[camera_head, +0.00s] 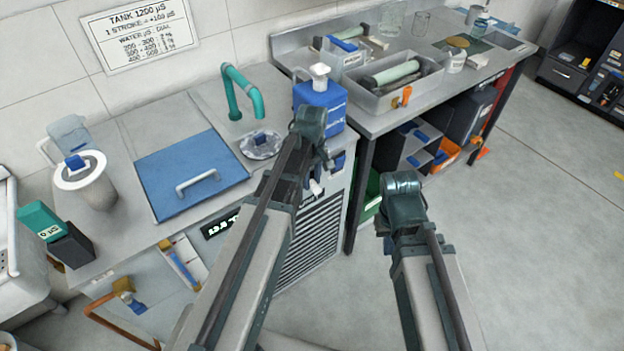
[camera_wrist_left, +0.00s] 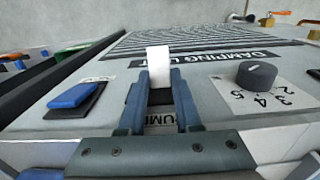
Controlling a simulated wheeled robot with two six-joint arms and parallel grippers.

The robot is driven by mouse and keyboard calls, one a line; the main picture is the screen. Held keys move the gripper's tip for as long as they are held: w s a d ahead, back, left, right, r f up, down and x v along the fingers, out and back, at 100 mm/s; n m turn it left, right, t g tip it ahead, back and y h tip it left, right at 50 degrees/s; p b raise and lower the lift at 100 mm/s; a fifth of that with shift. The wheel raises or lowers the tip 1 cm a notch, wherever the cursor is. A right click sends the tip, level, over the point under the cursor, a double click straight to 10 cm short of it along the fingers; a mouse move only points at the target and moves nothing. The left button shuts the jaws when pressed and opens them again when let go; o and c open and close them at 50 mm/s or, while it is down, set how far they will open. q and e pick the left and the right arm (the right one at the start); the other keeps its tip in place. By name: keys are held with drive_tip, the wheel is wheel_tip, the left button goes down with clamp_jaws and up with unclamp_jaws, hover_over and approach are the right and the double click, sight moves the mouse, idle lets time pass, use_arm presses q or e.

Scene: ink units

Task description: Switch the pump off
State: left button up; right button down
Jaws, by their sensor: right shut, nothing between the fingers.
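The front panel of the damping unit (camera_wrist_left: 222,92) fills the left wrist view. A small white lever (camera_wrist_left: 158,62) stands up from it, above a partly covered label whose visible letters read "UM". The two fingers of my left gripper (camera_wrist_left: 161,88) lie on either side of this lever with little gap. I cannot tell whether they press on it. In the head view my left gripper (camera_head: 319,172) is at the unit's front, mostly hidden by its own wrist. My right gripper (camera_head: 388,241) hangs empty over the floor, shut, its fingertips hardly visible.
Beside the lever are a blue rocker switch (camera_wrist_left: 76,97) and a black numbered dial (camera_wrist_left: 257,75). The counter holds a blue lid (camera_head: 190,172), a teal spout (camera_head: 243,92) and a blue jug (camera_head: 320,98). A bench (camera_head: 375,122) stands behind. The floor at right is clear.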

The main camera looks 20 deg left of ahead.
use_arm(q)
clamp_jaws()
drive_tip(key=shift+s+d+f, duration=0.1)
drive_tip(key=shift+s, duration=0.05)
drive_tip(key=shift+t+y, duration=0.5)
drive_tip(key=shift+y, duration=0.1)
drive_tip(key=o, duration=0.9)
unclamp_jaws()
drive_tip(key=shift+c, duration=0.2)
